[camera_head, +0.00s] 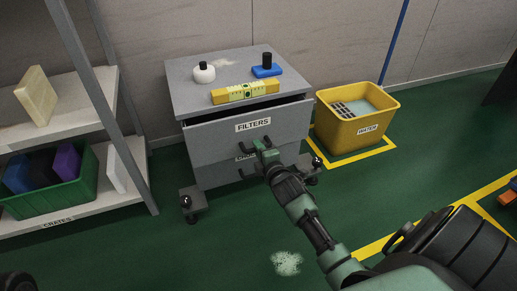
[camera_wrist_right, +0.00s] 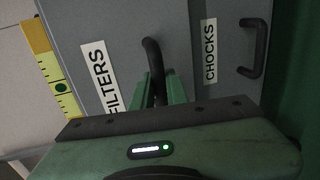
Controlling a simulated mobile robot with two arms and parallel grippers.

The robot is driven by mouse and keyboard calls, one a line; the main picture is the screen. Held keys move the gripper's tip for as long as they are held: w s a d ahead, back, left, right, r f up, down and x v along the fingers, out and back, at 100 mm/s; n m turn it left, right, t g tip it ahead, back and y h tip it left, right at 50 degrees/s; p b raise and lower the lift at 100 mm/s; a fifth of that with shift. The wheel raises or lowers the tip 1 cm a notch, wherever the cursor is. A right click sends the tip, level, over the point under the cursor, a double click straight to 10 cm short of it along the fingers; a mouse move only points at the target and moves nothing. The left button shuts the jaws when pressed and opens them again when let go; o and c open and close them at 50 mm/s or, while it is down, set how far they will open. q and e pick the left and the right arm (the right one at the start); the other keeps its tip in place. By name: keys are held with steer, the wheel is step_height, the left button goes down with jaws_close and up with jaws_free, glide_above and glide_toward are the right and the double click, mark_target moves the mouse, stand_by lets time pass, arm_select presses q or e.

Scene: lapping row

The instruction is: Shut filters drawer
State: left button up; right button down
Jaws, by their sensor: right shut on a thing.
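The filters drawer (camera_head: 238,134) is the top drawer of a grey cabinet (camera_head: 190,92). It stands partly out, with a dark gap showing above its front. Its label reads FILTERS, and the label also shows in the right wrist view (camera_wrist_right: 97,75). My right gripper (camera_head: 262,148) is at the front of this drawer. In the right wrist view its fingers are shut on the dark drawer handle (camera_wrist_right: 152,55). The lower drawer, labelled CHOCKS (camera_wrist_right: 210,52), looks shut and has its own handle (camera_wrist_right: 255,48). My left gripper is not in view.
A yellow level (camera_head: 245,93), a white bottle (camera_head: 204,73) and a blue item (camera_head: 266,71) are on the cabinet top. A yellow bin (camera_head: 350,135) stands at right. A shelf with a green crate (camera_head: 60,198) stands at left. Green floor (camera_head: 235,235) is open in front.

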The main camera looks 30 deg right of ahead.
steer(key=w, duration=0.2)
steer(key=w+d, duration=0.1)
steer(key=w, duration=0.1)
steer(key=shift+w+d+r, duration=0.1)
steer(key=c, duration=1.8)
jaws_free()
steer(key=o, duration=0.4)
steer(key=shift+w, duration=0.15)
